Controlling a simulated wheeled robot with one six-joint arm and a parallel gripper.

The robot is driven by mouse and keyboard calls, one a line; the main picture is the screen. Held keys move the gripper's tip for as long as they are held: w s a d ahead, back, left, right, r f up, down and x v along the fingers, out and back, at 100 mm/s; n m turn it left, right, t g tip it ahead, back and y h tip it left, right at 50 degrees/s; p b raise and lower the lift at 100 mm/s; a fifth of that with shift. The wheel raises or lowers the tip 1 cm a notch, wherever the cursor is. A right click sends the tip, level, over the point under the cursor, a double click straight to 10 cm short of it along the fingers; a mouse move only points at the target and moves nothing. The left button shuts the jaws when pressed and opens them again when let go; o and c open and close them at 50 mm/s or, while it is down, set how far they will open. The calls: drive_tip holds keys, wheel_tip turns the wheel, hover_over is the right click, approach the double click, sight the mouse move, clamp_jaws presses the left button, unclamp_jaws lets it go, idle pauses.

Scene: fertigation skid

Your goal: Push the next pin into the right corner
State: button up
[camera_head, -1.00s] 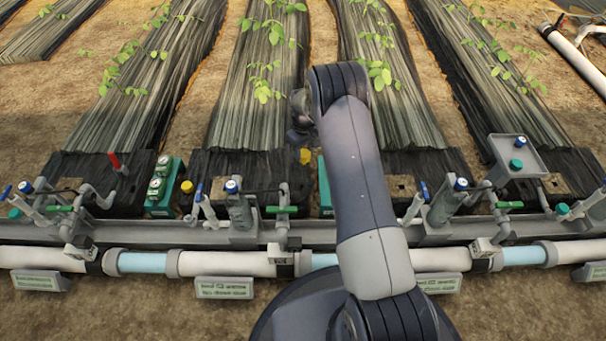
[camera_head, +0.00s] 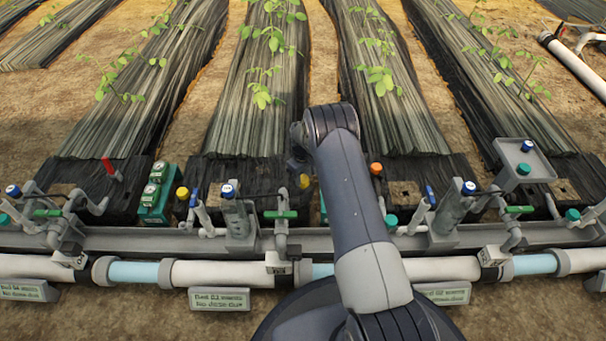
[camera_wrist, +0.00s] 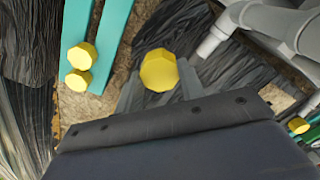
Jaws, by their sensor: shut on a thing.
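My gripper (camera_wrist: 160,88) is shut on a yellow pin with a faceted head (camera_wrist: 159,70), which shows between the fingers in the wrist view. In the head view the same yellow pin (camera_head: 304,181) shows just below my wrist, left of my forearm. Its lower end is hidden. Two other yellow pin heads (camera_wrist: 82,55) (camera_wrist: 78,80) sit beside teal strips (camera_wrist: 107,40), left of the held pin in the wrist view. Brown ground and black film lie below my gripper. I cannot tell which corner the held pin is over, or whether it touches the ground.
Grey pipes (camera_wrist: 245,20) with a yellow-and-green fitting (camera_wrist: 298,125) stand at right in the wrist view. A blue-capped filter (camera_head: 238,215) and a green-handled valve (camera_head: 281,214) stand near the gripper. An orange knob (camera_head: 376,168) is right of my arm.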

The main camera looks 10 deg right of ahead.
sight(303, 187)
drive_tip(key=shift+f+b, duration=0.75)
drive_tip(key=shift+f, duration=2.1)
drive_tip(key=shift+f, duration=0.15)
drive_tip(key=shift+f, duration=0.5)
drive_tip(key=o, duration=1)
drive_tip(key=shift+r, duration=0.15)
drive_tip(key=shift+r+p, duration=1.9)
drive_tip(key=shift+r, duration=2)
drive_tip(key=shift+f, duration=0.1)
